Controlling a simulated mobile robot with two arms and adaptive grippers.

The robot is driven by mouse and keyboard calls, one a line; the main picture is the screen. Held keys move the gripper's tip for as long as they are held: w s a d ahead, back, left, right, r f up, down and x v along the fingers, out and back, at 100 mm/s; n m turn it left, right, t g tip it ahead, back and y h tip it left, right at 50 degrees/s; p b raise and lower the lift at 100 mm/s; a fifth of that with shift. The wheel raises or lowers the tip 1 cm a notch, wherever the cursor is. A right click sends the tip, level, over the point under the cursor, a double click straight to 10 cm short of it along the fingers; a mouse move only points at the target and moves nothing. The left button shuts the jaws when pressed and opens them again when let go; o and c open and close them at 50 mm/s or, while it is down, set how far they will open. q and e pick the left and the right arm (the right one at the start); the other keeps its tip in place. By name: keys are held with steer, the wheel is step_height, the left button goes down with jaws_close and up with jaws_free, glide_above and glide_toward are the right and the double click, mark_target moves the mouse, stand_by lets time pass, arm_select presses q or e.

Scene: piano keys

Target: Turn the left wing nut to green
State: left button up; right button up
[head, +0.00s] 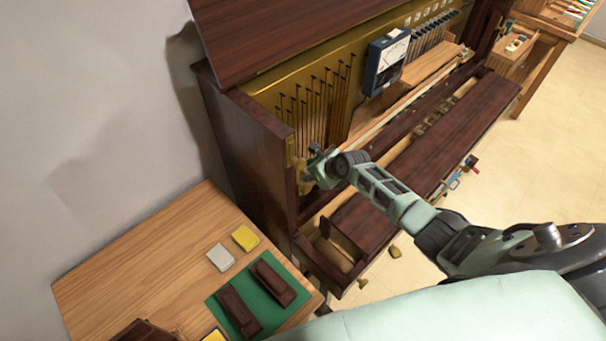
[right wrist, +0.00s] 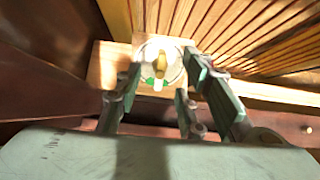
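In the right wrist view a small gold wing nut (right wrist: 160,62) stands in the middle of a pale round dial with its wings roughly up and down. Green marks (right wrist: 151,81) show at the dial's lower edge. The dial sits on a light wooden block (right wrist: 108,62). My right gripper (right wrist: 162,74) is open, with one finger on each side of the nut in the picture and gaps between. In the head view my right gripper (head: 314,168) is at the left inner end of the open piano (head: 245,150), and hides the nut. My left gripper is not in view.
A meter (head: 387,60) is mounted inside the piano to the right. A wooden table (head: 140,265) at lower left holds a green mat (head: 257,307) with dark blocks, plus yellow and grey blocks. The piano's side wall is close to my right gripper. Small pieces lie on the floor.

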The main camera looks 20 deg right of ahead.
steer(key=v, duration=1.1)
stand_by(1.0)
stand_by(0.5)
